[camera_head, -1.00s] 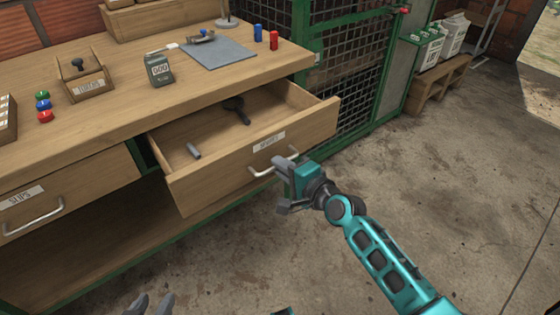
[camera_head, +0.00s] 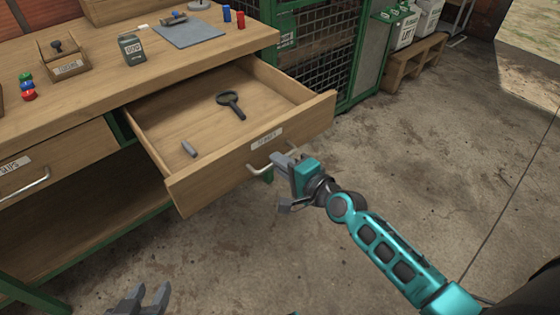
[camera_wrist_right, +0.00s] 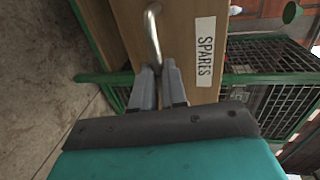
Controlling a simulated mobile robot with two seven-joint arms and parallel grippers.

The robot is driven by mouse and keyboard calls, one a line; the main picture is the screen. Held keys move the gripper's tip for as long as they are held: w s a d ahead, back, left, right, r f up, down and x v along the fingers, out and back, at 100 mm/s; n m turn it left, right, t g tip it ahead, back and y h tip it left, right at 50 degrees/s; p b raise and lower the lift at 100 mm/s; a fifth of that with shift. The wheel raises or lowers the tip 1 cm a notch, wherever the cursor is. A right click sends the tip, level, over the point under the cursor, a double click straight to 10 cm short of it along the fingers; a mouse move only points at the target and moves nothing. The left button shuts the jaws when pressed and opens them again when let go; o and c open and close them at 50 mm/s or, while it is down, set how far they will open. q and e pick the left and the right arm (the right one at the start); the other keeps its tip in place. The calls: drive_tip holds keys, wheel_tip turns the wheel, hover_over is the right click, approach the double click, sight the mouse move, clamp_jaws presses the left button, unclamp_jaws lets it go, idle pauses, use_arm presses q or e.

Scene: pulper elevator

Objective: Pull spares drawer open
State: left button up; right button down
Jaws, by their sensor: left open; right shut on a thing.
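The spares drawer (camera_head: 240,160) is pulled well out from the wooden bench. A dark ring-ended tool (camera_head: 231,104) and a small grey cylinder (camera_head: 188,149) lie inside it. Its label (camera_wrist_right: 205,52) reads SPARES in the right wrist view. My right gripper (camera_head: 285,165) is shut on the drawer's metal handle (camera_head: 262,168), at the handle's right part. The right wrist view shows the fingers (camera_wrist_right: 158,85) closed at the end of the handle bar (camera_wrist_right: 153,40). My left gripper (camera_head: 143,300) is open and empty at the bottom edge, below and apart from the drawer.
A second drawer (camera_head: 50,165) at the left is closed. The bench top (camera_head: 95,90) holds a grey tin (camera_head: 131,49), a small wooden box (camera_head: 64,60) and coloured pieces. A green mesh cage (camera_head: 315,45) stands behind. The concrete floor (camera_head: 420,150) at the right is clear.

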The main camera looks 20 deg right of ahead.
drive_tip(key=c, duration=1.2)
unclamp_jaws()
drive_tip(key=p+v, duration=0.1)
drive_tip(key=v, duration=1.2)
